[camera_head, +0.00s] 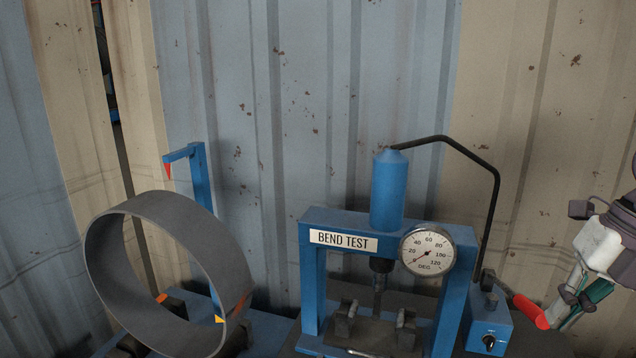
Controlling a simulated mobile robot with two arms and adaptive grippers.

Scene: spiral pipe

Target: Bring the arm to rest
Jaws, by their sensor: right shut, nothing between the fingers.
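My right gripper (572,307) comes in from the right edge, with its fingers pointing down and to the left. It is shut with nothing held. Its fingertips are close to the red handle (530,311) beside the blue control box; I cannot tell whether they touch it. My left gripper is not in view.
A blue bend test press (312,270) with a dial gauge (426,250) stands at the centre. A blue box (489,325) with a knob is at its right. A large grey pipe ring (185,235) stands upright at the left beside a blue post (203,185). A corrugated wall closes the back.

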